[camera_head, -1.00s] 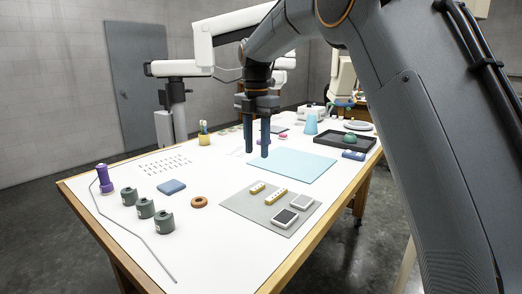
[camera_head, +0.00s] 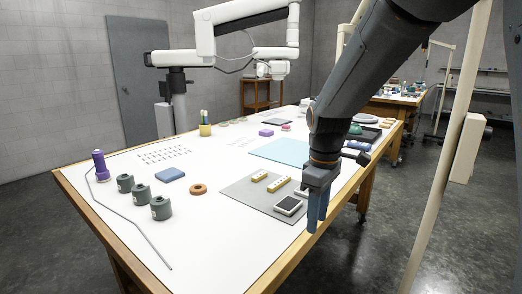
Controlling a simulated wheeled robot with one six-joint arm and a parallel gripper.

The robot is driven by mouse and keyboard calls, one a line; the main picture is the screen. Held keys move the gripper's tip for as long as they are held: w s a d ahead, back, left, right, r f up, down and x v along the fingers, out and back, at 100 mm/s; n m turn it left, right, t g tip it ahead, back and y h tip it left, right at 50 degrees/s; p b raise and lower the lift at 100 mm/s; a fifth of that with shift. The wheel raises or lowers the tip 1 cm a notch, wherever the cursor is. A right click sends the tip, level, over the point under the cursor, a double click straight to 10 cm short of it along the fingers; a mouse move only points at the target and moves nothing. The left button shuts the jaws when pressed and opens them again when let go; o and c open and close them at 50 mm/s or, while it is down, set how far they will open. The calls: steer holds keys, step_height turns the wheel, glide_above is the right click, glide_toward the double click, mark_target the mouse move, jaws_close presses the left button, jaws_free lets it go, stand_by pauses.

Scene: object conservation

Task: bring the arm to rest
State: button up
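My gripper (camera_head: 317,213) points downward near the right edge of the white-topped table (camera_head: 235,245), beside the grey mat (camera_head: 240,192). Its fingers overlap from this side, so I cannot tell whether they are apart. Nothing shows between or below them. My arm comes down from the upper right and hides part of the table's right side. A dark-topped white block (camera_head: 288,206) lies on the mat just left of the fingers, and another block behind it is partly hidden.
Two yellowish strips lie on the mat. A blue mat (camera_head: 279,151), an orange ring (camera_head: 198,189), several green-grey canisters (camera_head: 161,208), a purple bottle (camera_head: 101,166) and a bent rod (camera_head: 130,228) are on the table. A pale post (camera_head: 440,200) stands at the right; floor between is clear.

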steer(key=s+d+f+m+b, duration=0.1)
steer(key=s+d+f+m, duration=0.1)
steer(key=s+f+m, duration=0.3)
steer(key=s+d+f+m+b, duration=0.2)
steer(key=s+f+m, duration=0.3)
steer(key=s, duration=0.5)
steer(key=shift+s+d+f+m, duration=0.15)
steer(key=shift+d+f+m, duration=0.15)
steer(key=shift+d+f, duration=0.35)
